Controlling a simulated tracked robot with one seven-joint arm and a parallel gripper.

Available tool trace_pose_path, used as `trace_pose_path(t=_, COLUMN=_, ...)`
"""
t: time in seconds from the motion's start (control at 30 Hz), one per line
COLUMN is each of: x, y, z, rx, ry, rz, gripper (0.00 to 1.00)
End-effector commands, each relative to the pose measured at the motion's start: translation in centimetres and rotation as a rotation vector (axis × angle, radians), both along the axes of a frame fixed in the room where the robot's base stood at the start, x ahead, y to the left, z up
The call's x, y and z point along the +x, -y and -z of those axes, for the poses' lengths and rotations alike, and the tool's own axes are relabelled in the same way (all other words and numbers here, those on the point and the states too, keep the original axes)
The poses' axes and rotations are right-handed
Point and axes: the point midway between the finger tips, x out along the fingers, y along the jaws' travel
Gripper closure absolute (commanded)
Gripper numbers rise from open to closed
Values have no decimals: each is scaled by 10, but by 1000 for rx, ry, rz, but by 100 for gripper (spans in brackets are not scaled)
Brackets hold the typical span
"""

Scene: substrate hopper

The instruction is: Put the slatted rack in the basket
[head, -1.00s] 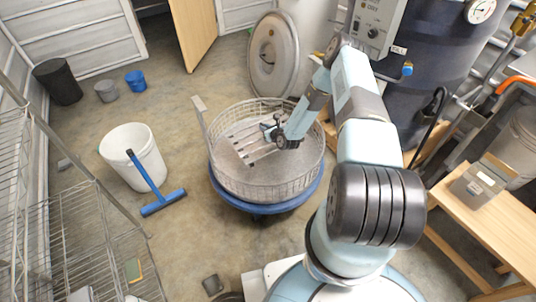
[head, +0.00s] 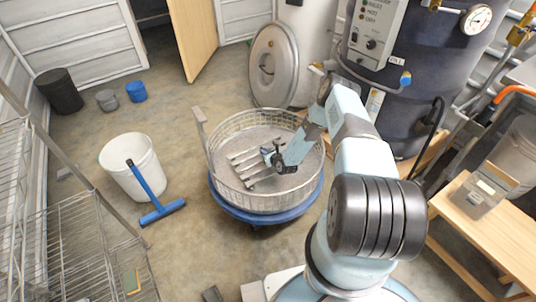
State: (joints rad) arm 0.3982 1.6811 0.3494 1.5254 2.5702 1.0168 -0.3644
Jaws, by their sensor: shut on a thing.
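The basket (head: 218,180) is a round wire-mesh tub standing on a blue wheeled base (head: 262,216) in the middle of the floor. The slatted rack (head: 243,160) is a set of light parallel slats inside the basket's rim, left of centre. My gripper (head: 268,157) is inside the basket's outline and shut on the rack near its right end. The arm and wrist hide part of the rack and the basket's right side. I cannot tell whether the rack touches the basket floor.
A white bucket (head: 131,160) with a blue-handled squeegee (head: 150,190) stands left of the basket. Wire shelving (head: 75,240) is at the lower left. A round metal lid (head: 273,65) leans behind the basket. A wooden bench (head: 495,225) is at right.

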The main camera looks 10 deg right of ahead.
Motion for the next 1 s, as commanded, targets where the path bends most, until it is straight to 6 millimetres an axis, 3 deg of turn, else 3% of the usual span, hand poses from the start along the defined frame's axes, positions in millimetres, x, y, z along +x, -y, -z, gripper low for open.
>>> trace_pose_path(t=0.13, x=1, y=0, z=14, rx=-1, ry=2, rz=1, gripper=100)
trace_pose_path(t=0.5, x=1, y=0, z=17, rx=0, ry=2, rz=0, gripper=100)
trace_pose_path(t=0.53, x=0, y=0, z=17, rx=-1, ry=0, rz=0, gripper=81)
trace_pose_path(t=0.77, x=0, y=-1, z=17, rx=-1, ry=0, rz=-1, gripper=59)
trace_pose_path(t=1.0, x=0, y=-1, z=17, rx=-1, ry=0, rz=-1, gripper=58)
